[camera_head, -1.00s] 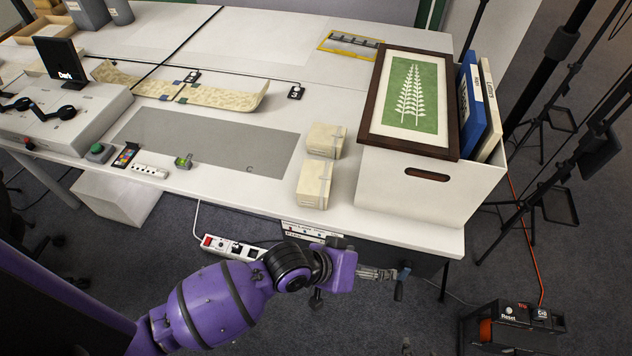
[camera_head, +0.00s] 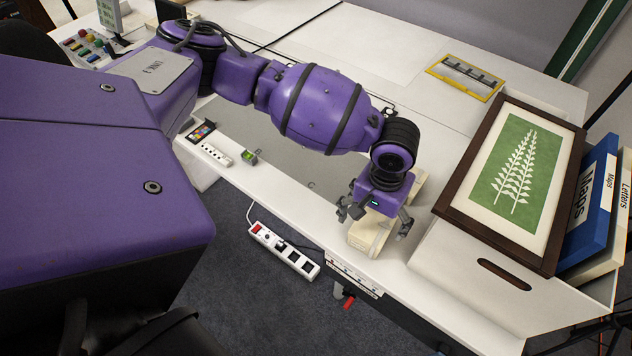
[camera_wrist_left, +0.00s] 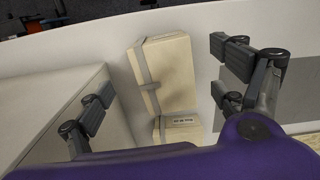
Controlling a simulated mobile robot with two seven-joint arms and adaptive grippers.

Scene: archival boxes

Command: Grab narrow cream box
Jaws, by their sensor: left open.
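Two cream boxes with grey straps stand on the table one behind the other. The front one (camera_head: 366,240) is below my left gripper (camera_head: 374,222) in the head view, partly hidden by it. The rear one (camera_head: 417,186) is mostly behind my wrist. In the left wrist view the front box (camera_wrist_left: 172,75) lies between the two spread fingers of the left gripper (camera_wrist_left: 156,90), with gaps at both sides. The rear box (camera_wrist_left: 180,128), with a small label, shows at the bottom, partly cut off by my gripper body. My right gripper is not in view.
A large white box (camera_head: 455,270) with a cut-out handle stands close right of the cream boxes. It holds a framed fern picture (camera_head: 515,175) and blue and cream folders. A grey mat (camera_head: 300,175) lies to the left. A power strip (camera_head: 285,250) lies below the table edge.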

